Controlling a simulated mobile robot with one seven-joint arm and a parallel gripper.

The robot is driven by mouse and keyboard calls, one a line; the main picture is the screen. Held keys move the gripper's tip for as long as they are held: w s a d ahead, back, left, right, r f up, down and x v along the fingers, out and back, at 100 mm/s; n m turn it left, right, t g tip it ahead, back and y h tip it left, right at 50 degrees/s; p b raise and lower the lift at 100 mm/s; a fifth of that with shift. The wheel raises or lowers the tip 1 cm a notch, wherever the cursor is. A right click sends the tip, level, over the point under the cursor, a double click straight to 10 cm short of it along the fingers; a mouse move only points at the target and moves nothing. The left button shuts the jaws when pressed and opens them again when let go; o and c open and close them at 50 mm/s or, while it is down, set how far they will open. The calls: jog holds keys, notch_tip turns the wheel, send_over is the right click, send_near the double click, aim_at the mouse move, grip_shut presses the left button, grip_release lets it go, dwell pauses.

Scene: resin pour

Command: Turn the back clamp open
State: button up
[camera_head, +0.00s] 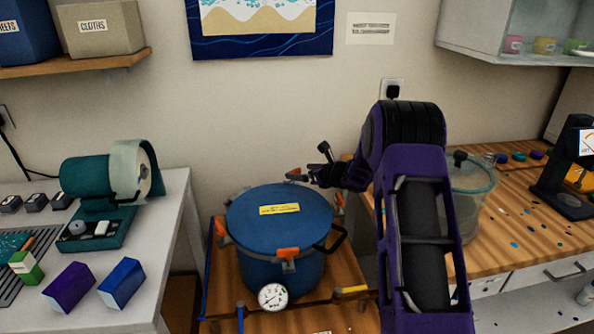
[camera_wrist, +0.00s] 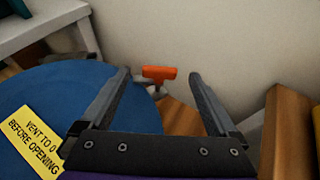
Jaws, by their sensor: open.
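The pressure pot (camera_head: 282,270) is blue, with a flat blue lid (camera_head: 250,208) and a yellow label (camera_head: 279,209). Orange clamp handles show at its front (camera_head: 287,253), left (camera_head: 220,227) and right (camera_head: 339,200). In the wrist view, an orange T-shaped handle, the back clamp (camera_wrist: 160,73), stands past the lid's edge near the wall. My gripper (camera_wrist: 158,76) is open and empty, its fingertips to either side of that handle in the picture. Contact is not visible. In the head view, my gripper (camera_head: 304,176) is above the pot's back edge and partly hides the area.
The pot stands on a wooden stand with a pressure gauge (camera_head: 272,297) at its front and a black side handle (camera_head: 334,240). The wall (camera_head: 270,110) is close behind. A wooden counter (camera_head: 515,215) with a clear container (camera_head: 470,195) is at right, a white bench (camera_head: 160,245) at left.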

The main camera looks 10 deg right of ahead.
aim_at(295, 171)
jog(key=shift+x, duration=1.6)
jog(key=c, duration=1.4)
